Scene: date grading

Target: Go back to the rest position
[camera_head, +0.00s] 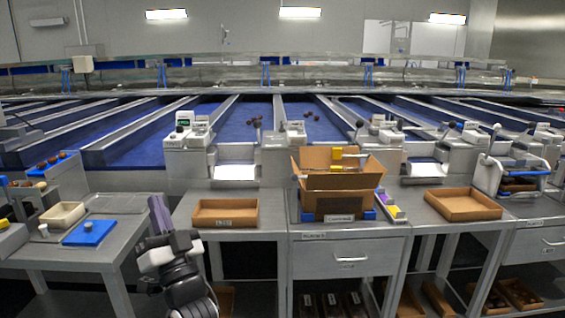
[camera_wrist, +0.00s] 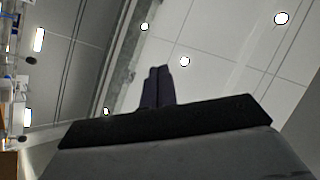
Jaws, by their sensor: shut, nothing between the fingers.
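My gripper (camera_head: 158,212) shows at the lower left of the head view, in front of the steel tables. Its purple fingers point upward and lie together. In the wrist view the two fingers (camera_wrist: 157,86) are side by side and touching, with nothing between them. Behind them the wrist view shows the ceiling and its round lamps. My gripper touches no object in either view.
A blue tray (camera_head: 90,232) and a cream bin (camera_head: 62,215) stand on the left table. Right of my gripper are a shallow cardboard tray (camera_head: 225,212), an open cardboard box (camera_head: 338,190) and another cardboard tray (camera_head: 463,204). Blue conveyor lanes (camera_head: 133,135) run behind.

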